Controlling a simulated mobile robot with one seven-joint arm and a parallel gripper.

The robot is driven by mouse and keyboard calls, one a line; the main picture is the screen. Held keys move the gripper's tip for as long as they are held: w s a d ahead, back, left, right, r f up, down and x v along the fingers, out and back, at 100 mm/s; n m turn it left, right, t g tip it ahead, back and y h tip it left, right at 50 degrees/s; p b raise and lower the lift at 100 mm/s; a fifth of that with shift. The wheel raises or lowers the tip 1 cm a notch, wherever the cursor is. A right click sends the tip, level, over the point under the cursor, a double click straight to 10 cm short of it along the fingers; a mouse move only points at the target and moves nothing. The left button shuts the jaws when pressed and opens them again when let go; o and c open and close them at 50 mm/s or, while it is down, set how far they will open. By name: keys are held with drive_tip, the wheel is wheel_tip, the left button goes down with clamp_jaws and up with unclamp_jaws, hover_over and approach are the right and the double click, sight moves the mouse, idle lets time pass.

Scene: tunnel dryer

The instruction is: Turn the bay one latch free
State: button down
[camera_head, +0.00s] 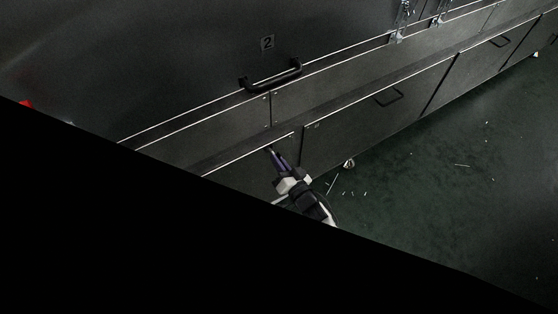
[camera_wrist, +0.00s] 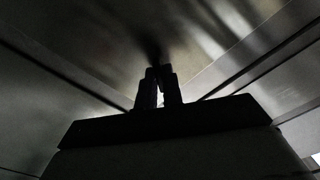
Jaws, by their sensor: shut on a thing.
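My gripper (camera_head: 272,151), with dark purple-grey fingers, is in front of the grey panels, below and right of the black bar handle (camera_head: 271,77). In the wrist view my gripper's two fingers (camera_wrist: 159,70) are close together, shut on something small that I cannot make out. A dull metal surface (camera_wrist: 130,30) lies ahead of the fingertips. No latch marked for bay one can be picked out; the far left of the head view is cut off by a black area.
Shiny metal fittings (camera_head: 402,18) are at the upper right. Lower doors (camera_head: 375,105) with dark pulls run to the right. The green floor (camera_head: 440,190) is open, with scattered pale scraps. A small red thing (camera_head: 25,104) shows at left.

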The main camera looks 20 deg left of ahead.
drive_tip(key=n, duration=0.6)
drive_tip(key=shift+n+p, duration=0.3)
drive_tip(key=shift+p, duration=0.05)
idle(0.3)
drive_tip(key=c, duration=1.5)
unclamp_jaws()
drive_tip(key=shift+c, duration=0.2)
drive_tip(key=v, duration=1.3)
drive_tip(key=shift+s+d+b, duration=0.25)
drive_tip(key=shift+b, duration=0.1)
